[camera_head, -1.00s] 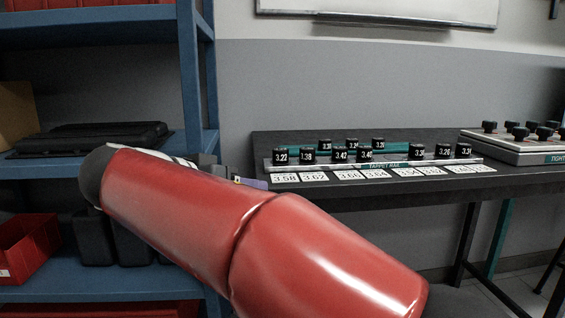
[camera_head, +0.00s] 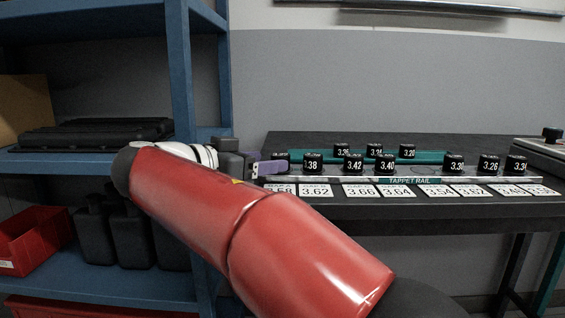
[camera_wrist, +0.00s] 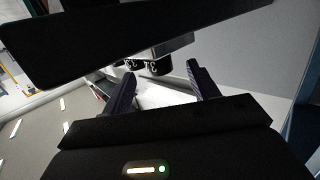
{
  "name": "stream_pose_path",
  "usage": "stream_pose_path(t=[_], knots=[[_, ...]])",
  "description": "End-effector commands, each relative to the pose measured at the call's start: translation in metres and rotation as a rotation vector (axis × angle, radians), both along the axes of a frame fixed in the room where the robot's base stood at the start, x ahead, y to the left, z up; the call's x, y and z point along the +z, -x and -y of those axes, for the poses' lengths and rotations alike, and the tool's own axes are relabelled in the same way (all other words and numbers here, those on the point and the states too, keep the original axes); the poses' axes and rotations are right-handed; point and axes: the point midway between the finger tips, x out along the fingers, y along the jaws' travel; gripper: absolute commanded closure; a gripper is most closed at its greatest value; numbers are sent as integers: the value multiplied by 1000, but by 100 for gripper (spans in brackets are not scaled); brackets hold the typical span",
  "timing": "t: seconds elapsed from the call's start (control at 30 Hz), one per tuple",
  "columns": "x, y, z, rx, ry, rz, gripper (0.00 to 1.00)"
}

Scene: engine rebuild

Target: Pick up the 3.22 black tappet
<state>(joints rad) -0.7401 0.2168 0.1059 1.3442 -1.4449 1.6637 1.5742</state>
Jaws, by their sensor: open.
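The 3.22 black tappet stands at the left end of the tappet rail (camera_head: 410,181). In the head view a dark block (camera_head: 281,156) shows there, partly covered by my gripper, and its label cannot be read. My gripper (camera_head: 268,166) is at that left end, its purple finger overlapping the tappet's place in the picture. In the wrist view my gripper (camera_wrist: 160,69) is open, with its two fingers apart. Black tappets (camera_wrist: 160,67) show beyond and between the fingertips, their labels unreadable. I cannot tell whether a finger touches one.
Tappet 3.38 (camera_head: 313,162) stands just right of the gripper, with 3.42 (camera_head: 353,162) and several others further along. A back row holds 3.20 (camera_head: 407,151) and others. White number cards (camera_head: 361,190) lie in front. A blue shelf (camera_head: 181,75) stands close on the left.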

Motion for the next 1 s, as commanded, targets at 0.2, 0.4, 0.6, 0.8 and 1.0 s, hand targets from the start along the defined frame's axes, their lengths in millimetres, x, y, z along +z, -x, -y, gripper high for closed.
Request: stream_pose_path(t=[0.2, 0.4, 0.6, 0.8, 1.0], knots=[[-5, -19, 23, -1, -1, -1, 40], [-6, -21, 26, 0, -1, -1, 40], [-6, -21, 25, 0, -1, -1, 55], [-6, -21, 25, 0, -1, -1, 81], [-6, -21, 25, 1, -1, -1, 89]])
